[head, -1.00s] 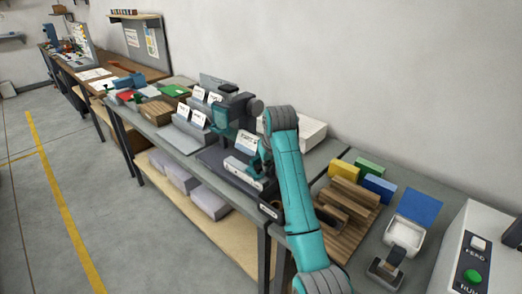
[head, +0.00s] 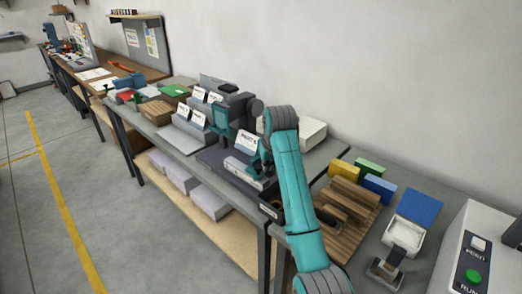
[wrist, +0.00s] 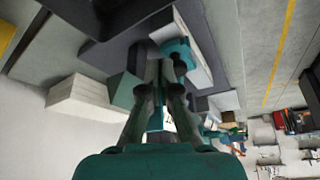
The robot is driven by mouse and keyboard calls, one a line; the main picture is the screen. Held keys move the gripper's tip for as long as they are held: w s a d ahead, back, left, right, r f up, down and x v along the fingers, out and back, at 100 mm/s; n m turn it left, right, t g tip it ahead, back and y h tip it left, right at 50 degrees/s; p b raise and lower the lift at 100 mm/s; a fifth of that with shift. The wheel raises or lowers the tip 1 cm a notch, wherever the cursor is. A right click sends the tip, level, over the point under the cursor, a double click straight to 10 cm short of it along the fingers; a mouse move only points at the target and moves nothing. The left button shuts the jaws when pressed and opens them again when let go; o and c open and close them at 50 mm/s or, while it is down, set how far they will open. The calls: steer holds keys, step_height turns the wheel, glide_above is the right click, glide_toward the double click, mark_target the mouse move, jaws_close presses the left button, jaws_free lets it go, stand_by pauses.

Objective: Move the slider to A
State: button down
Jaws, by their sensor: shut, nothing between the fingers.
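The slider unit has a dark base (head: 216,158) on the grey bench, with a pale bar (head: 245,178) along its front edge. A white card (head: 246,142) stands behind it; its lettering is too small to read surely. My gripper (head: 259,166) is low over the unit near the bar's right part, partly hidden behind my arm. In the wrist view the shut gripper (wrist: 160,66) points at the unit, and a teal block (wrist: 178,50) sits by the pale bar (wrist: 190,45), close to the fingertips. I cannot tell whether they touch.
A white box (head: 308,132) stands behind my arm. White cards on grey stands (head: 185,138) are to the left. The floor (head: 120,225) in front is clear.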

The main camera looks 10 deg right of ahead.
steer(key=shift+f, duration=0.1)
steer(key=shift+f, duration=1.6)
steer(key=shift+w, duration=0.1)
steer(key=shift+w+a, duration=1)
steer(key=shift+w, duration=0.4)
steer(key=shift+w+a, duration=1.05)
steer(key=shift+w, duration=0.35)
steer(key=shift+w+a, duration=1)
steer(key=shift+w, duration=0.4)
steer(key=shift+s+d, duration=0.3)
steer(key=shift+s, duration=0.15)
steer(key=shift+r, duration=3.5)
